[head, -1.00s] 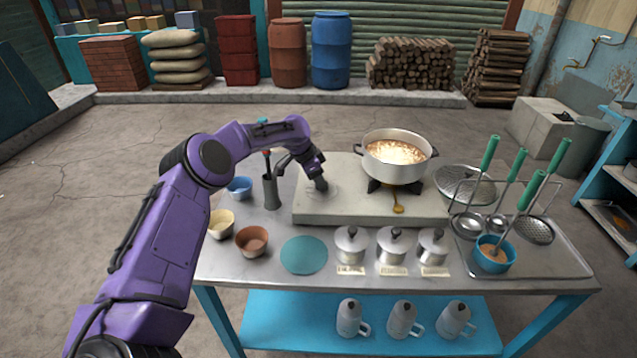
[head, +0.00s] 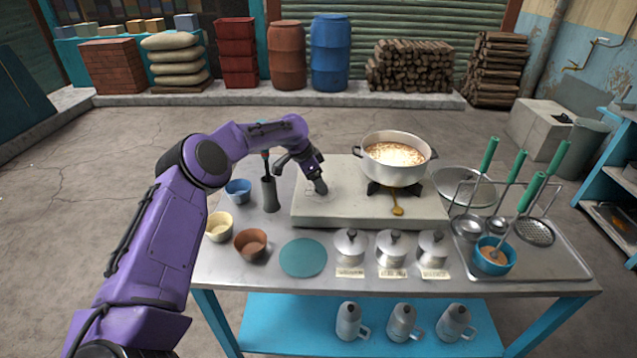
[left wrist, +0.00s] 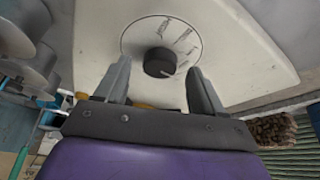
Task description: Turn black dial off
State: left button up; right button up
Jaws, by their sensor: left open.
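The black dial (left wrist: 159,62) shows in the left wrist view as a round knob on a circular plate with printed markings, set in the pale stove block. In the head view the pale stove block (head: 330,208) lies on the metal table, and my gripper covers the dial. My left gripper (left wrist: 160,85) is open, with one finger on either side of the dial in the left wrist view; I cannot tell if they touch it. In the head view my left gripper (head: 321,188) is low over the block's left part. My right gripper is not in view.
A pot of light liquid (head: 396,158) stands on the burner right of my gripper. A grey holder (head: 270,194) with utensils stands close left of the block. Bowls, lidded canisters (head: 391,246) and a ladle rack stand around it.

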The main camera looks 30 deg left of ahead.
pick_arm(q)
jog(key=b+v, duration=0.1)
jog(key=v, duration=0.8)
jog(key=shift+r, duration=0.3)
